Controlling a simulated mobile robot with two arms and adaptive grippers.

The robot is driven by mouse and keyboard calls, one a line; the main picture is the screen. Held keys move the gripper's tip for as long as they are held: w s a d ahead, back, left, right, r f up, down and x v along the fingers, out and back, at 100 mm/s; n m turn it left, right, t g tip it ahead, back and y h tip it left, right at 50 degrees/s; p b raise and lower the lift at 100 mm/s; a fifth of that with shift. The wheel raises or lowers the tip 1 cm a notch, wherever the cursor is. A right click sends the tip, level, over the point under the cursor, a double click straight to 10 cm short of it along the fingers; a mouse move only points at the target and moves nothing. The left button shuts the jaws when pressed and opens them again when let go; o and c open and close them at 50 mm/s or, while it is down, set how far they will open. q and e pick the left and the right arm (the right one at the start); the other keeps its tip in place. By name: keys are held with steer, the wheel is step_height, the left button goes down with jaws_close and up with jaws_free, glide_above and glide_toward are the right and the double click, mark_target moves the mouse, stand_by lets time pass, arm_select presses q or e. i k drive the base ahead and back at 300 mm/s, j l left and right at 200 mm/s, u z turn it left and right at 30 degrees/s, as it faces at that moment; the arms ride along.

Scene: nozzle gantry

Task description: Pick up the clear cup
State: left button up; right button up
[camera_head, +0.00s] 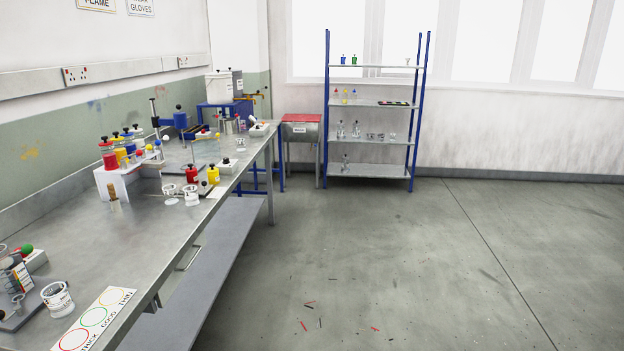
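Several clear cups stand on the long metal bench (150,235) at the left. The nearest clear cup (57,299) is upright near the bench's front edge, with dark markings on its side. Two more clear cups (190,195) stand mid-bench, one beside the other. Smaller clear cups (225,166) show farther back. I cannot tell which one the task names. Neither of my grippers is in view.
A mat with coloured rings (95,320) lies beside the nearest cup. A white stand (125,180) holds coloured bottles. A blue-posted shelf (368,172) with glassware stands by the far wall. Small red and dark bits (310,302) lie on the otherwise open floor.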

mark_target(240, 142)
steer(key=i, duration=2.15)
